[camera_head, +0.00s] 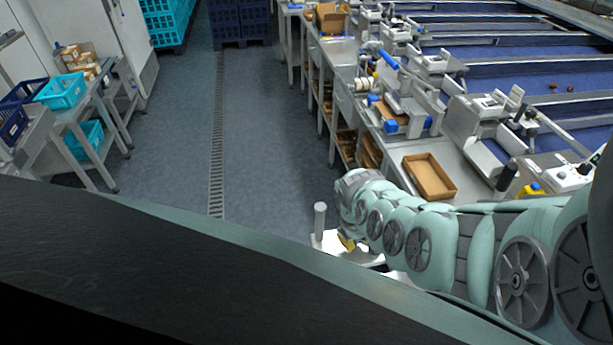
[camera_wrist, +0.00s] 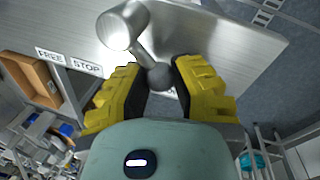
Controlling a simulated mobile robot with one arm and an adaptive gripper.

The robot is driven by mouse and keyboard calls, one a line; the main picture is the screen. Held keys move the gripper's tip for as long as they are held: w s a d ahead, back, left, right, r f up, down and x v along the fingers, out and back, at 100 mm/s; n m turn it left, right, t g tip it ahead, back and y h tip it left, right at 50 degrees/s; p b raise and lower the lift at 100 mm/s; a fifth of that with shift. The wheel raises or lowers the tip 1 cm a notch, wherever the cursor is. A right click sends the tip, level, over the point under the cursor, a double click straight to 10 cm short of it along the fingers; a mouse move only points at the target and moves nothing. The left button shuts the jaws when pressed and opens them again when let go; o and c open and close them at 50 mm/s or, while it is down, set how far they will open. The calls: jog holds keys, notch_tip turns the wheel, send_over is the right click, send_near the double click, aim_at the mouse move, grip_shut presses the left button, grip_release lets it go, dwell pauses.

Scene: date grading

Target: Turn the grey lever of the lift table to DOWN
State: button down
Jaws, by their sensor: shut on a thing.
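In the wrist view, the grey lever shows as a short rod with a dark round knob (camera_wrist: 160,77). The knob sits between the two yellow fingers of my gripper (camera_wrist: 159,88), which is shut on it. The rod runs up-left to a bright metal post (camera_wrist: 125,27) above a pale metal surface, seemingly the lift table (camera_wrist: 225,45). In the head view, my gripper (camera_head: 347,243) is low beside the grey post (camera_head: 320,218), over the pale lift table (camera_head: 330,241). My arm hides much of the table there. No DOWN mark is readable.
FREE (camera_wrist: 49,56) and STOP (camera_wrist: 87,66) labels show left of the lever in the wrist view. A cardboard tray (camera_head: 430,178) lies on the workbench right of my gripper. Open floor with a drain grate (camera_head: 217,150) lies to the left.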

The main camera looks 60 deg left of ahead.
jog(key=shift+d+f, duration=0.1)
jog(key=shift+d, duration=0.05)
jog(key=c, duration=0.7)
grip_release()
jog(key=shift+s+a+r, duration=0.1)
jog(key=shift+r, duration=0.4)
jog(key=shift+s+a+r, duration=0.1)
jog(key=shift+r, duration=0.35)
jog(key=shift+s+d+r, duration=0.1)
jog(key=shift+d+r, duration=0.05)
jog(key=shift+r, duration=0.7)
notch_tip(320, 180, up, 8)
jog(key=s, duration=0.1)
jog(key=shift+s, duration=0.4)
jog(key=shift+w+r, duration=0.1)
